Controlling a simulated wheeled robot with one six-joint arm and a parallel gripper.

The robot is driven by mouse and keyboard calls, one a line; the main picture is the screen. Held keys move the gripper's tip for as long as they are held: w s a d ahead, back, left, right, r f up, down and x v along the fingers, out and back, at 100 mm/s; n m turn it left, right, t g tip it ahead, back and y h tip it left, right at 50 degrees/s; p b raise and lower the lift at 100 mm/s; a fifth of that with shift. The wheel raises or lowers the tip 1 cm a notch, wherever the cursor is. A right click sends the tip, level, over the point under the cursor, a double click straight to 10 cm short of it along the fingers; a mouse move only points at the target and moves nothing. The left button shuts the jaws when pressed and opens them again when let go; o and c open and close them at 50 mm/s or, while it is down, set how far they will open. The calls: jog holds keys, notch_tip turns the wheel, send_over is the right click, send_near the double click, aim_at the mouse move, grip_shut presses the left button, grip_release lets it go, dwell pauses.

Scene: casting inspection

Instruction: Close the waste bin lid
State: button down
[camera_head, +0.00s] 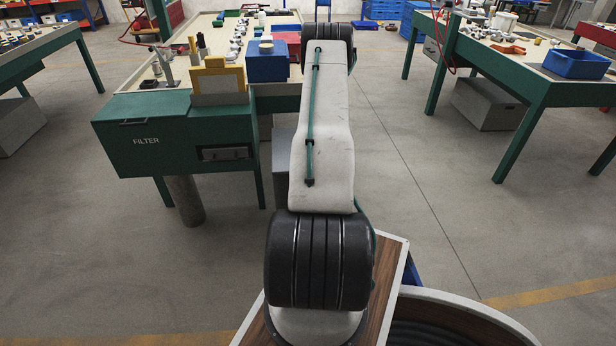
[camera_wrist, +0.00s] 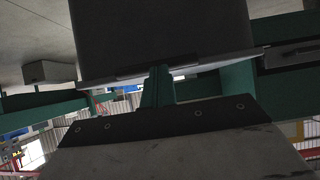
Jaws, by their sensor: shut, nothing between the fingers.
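In the wrist view, which is upside down, a dark grey box (camera_wrist: 150,35) that looks like the waste bin fills the upper middle. A thin pale plate (camera_wrist: 225,60), seemingly its lid, runs along the box's edge and juts out past both sides. Whether it lies fully closed cannot be told. My gripper (camera_wrist: 158,72) is shut and empty, its green fingers at the plate; contact is unclear. In the head view my arm hides the gripper. A grey box side (camera_head: 282,165), probably the bin, shows partly behind my arm; its top is hidden.
The green FILTER cabinet (camera_head: 145,143) stands left of my arm, beside a bench with a blue box (camera_head: 267,68). A green-legged table (camera_head: 549,90) with a blue tray (camera_head: 575,64) is at right. Open floor (camera_head: 420,190) lies right of my arm.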

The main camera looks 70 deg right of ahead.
jog(key=shift+s+a+f, duration=0.15)
jog(key=shift+a+f, duration=0.15)
jog(key=shift+f, duration=0.35)
jog(key=s+a, duration=0.4)
jog(key=a, duration=0.3)
jog(key=shift+s+a+f, duration=0.2)
jog(key=shift+s+a, duration=0.05)
jog(key=shift+a, duration=0.05)
